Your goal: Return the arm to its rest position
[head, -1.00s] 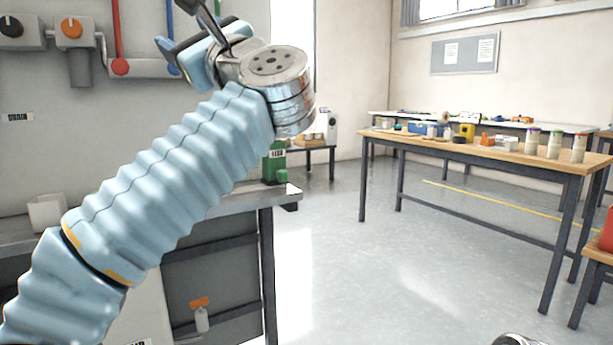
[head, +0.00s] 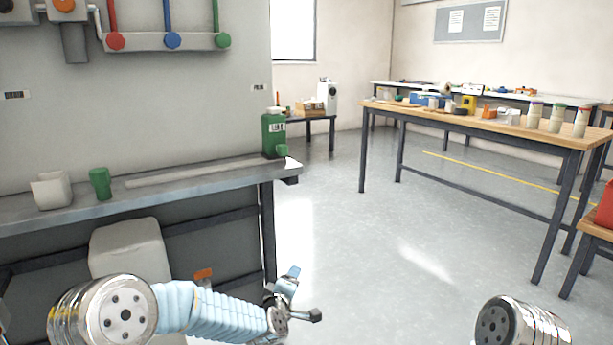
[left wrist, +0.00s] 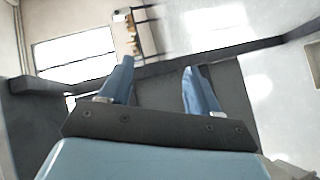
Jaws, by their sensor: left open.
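My left arm (head: 215,312) is sleeved in ribbed light blue and lies low in the head view, in front of the grey bench. Its gripper (head: 292,287) is at the bottom, below the bench's right end, and points away from me. In the left wrist view the two blue fingers (left wrist: 157,85) stand apart with nothing between them. Of my right arm only a metal joint (head: 515,325) shows at the bottom right; the right gripper is out of view.
The grey bench (head: 215,180) holds a white container (head: 52,190), a green cup (head: 100,183) and a green bottle (head: 274,133). A wooden table (head: 480,125) with several items stands at the right. The floor (head: 380,255) between them is clear.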

